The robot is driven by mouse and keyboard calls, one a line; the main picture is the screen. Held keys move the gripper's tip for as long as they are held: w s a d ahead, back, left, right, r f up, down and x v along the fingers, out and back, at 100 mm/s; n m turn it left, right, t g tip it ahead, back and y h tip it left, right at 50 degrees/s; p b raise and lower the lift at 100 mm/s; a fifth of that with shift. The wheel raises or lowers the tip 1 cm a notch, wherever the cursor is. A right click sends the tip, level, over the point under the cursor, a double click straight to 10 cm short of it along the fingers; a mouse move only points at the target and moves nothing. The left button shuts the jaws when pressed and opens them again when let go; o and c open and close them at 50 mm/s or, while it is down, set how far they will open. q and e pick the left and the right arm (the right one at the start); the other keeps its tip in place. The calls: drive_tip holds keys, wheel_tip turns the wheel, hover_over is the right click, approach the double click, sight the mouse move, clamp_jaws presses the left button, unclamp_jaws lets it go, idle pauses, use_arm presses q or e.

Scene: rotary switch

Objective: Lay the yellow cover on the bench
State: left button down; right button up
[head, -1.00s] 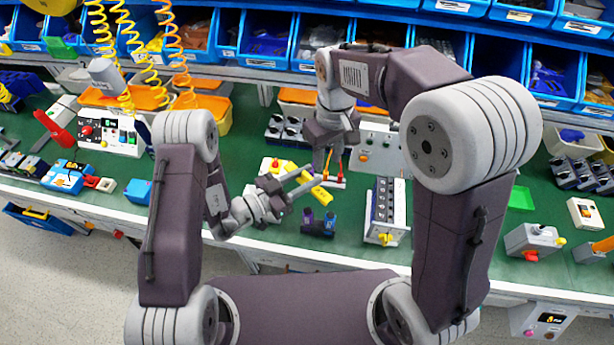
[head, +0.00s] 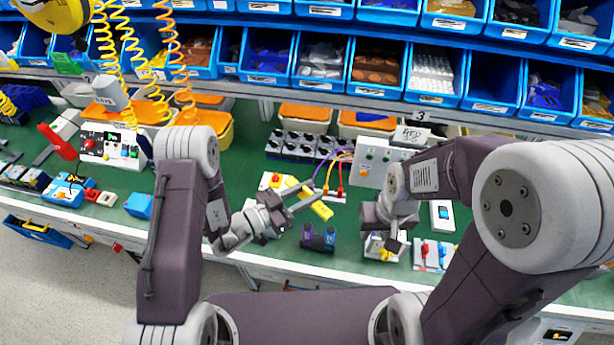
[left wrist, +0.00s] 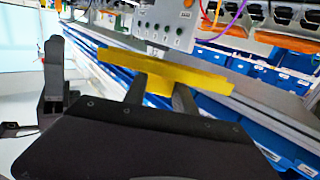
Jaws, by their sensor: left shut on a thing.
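The yellow cover (head: 320,209) is a long flat bar. My left gripper (head: 296,204) is shut on it and holds it above the green bench (head: 290,250). In the left wrist view the cover (left wrist: 165,72) lies crosswise between the fingertips (left wrist: 160,92), slightly tilted. The fingers hide part of it in the head view. My right gripper (head: 386,244) points down over a small grey unit with a yellow part (head: 377,251), near the bench's front edge. Its fingers are too small and covered to tell open from shut.
A panel with buttons (head: 372,158) stands behind, with coloured cables (head: 335,178) beside it. A dark and purple connector pair (head: 318,239) stands in front of the left gripper. A unit with red levers (head: 433,254) stands right. Bare bench shows left of the connectors.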

use_arm(q)
drive_tip(key=shift+w+a, duration=0.2)
drive_tip(key=shift+a, duration=0.05)
drive_tip(key=w+a+f+n+t+y, duration=0.2)
drive_tip(key=w+a+n+t+y, duration=0.1)
drive_tip(key=a, duration=0.5)
drive_tip(key=s+a+f+n+t+y, duration=0.1)
drive_tip(key=s+a, duration=0.2)
drive_tip(key=a, duration=0.3)
drive_tip(key=s+a+f+n+t+y, duration=0.1)
drive_tip(key=s+a+n+t+y, duration=0.1)
drive_tip(key=a, duration=0.4)
drive_tip(key=shift+s+a+f+y, duration=0.15)
drive_tip(key=shift+s+a+y, duration=0.15)
drive_tip(key=shift+s, duration=0.6)
